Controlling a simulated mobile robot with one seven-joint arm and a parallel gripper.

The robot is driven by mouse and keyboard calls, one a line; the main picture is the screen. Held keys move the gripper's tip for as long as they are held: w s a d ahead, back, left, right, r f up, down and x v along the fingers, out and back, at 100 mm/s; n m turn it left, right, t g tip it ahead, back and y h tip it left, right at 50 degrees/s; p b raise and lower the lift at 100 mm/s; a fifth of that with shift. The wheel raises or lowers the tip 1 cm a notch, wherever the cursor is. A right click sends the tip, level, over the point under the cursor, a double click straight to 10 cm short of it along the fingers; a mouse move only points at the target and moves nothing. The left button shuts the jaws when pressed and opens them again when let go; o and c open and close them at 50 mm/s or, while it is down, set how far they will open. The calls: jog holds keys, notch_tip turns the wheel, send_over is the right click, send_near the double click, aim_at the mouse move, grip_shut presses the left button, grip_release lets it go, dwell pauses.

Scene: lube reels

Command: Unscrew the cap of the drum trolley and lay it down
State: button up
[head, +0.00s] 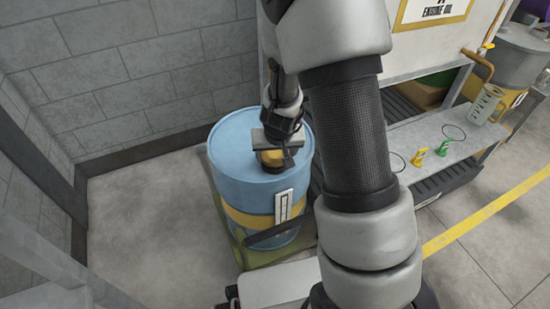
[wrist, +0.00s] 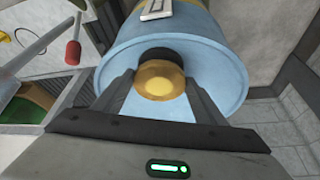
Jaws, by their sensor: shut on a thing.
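The blue drum (head: 232,160) with a yellow band stands on a low green-yellow trolley base (head: 262,255) by the wall. Its yellow-orange cap (head: 271,159) is at the drum's top, and it shows round with a brighter centre in the wrist view (wrist: 160,82). A dark round part (wrist: 157,54) shows just behind the cap. My gripper (head: 272,149) reaches down over the drum top, with one finger on each side of the cap, shut on it. I cannot tell whether the cap still touches its seat, as the fingers and cap hide it.
A grey bench (head: 440,150) at right carries a green tap-like piece (head: 419,157), a yellow one (head: 443,148) and a clear jug (head: 484,104). A red-ended piece (wrist: 73,53) shows at left in the wrist view. Floor (head: 130,220) left of the drum is clear.

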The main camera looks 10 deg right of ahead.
jog(key=shift+d+f+n+y+b, duration=0.25)
jog(key=shift+n+y+b, duration=0.15)
jog(key=shift+n+b, duration=0.7)
jog(key=shift+r+b, duration=0.2)
jog(key=shift+b, duration=0.1)
jog(key=shift+n+y, duration=0.4)
jog(key=shift+n, duration=0.3)
jog(key=shift+d+n, duration=0.2)
jog(key=shift+n, duration=0.3)
jog(key=n, duration=0.1)
jog(key=n+y, duration=0.1)
jog(key=n, duration=0.1)
jog(key=shift+w+d, duration=0.1)
jog(key=shift+d, duration=0.1)
jog(key=shift+n+g+y, duration=0.4)
jog(key=shift+n+g, duration=0.1)
jog(key=shift+n, duration=0.1)
